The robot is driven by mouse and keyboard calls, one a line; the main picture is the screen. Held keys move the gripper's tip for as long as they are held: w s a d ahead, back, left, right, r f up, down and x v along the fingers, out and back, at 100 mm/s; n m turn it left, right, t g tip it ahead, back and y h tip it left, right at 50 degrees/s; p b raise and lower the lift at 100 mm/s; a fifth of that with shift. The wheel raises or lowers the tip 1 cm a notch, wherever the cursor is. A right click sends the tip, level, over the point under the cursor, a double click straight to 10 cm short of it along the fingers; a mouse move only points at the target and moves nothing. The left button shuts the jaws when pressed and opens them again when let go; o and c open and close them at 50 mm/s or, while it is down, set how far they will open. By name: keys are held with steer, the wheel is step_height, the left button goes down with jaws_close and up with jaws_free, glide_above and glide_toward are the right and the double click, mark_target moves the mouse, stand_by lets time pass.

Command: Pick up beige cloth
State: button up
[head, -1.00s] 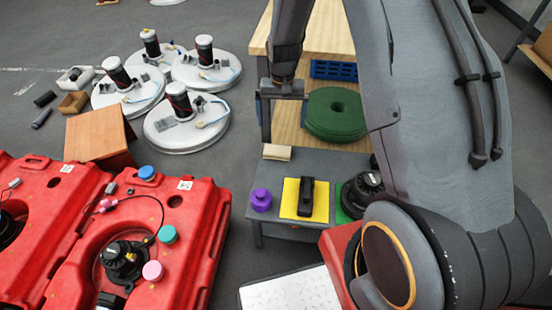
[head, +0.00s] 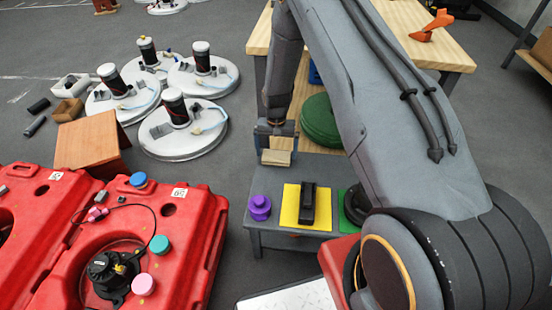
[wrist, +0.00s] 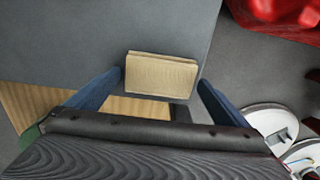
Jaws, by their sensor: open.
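The beige cloth (head: 276,158) is a small folded block lying on the far left part of the low grey table (head: 270,175). In the wrist view the cloth (wrist: 161,75) lies between my two blue fingers, with a gap on each side. My gripper (head: 276,145) is open just above and behind the cloth in the head view. In the wrist view my gripper (wrist: 160,80) reaches around its near edge, and the cloth is not gripped. Whether the fingertips are down at tabletop height I cannot tell.
A purple knob (head: 259,207) and a yellow pad (head: 305,207) with a black object are on the grey table.

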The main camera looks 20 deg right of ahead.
mark_target(276, 155)
steer(key=shift+f, duration=0.85)
steer(key=c, duration=0.9)
steer(key=shift+r, duration=0.15)
step_height(276, 155, up, 10)
steer(key=shift+f+p, duration=0.1)
steer(key=shift+p, duration=0.5)
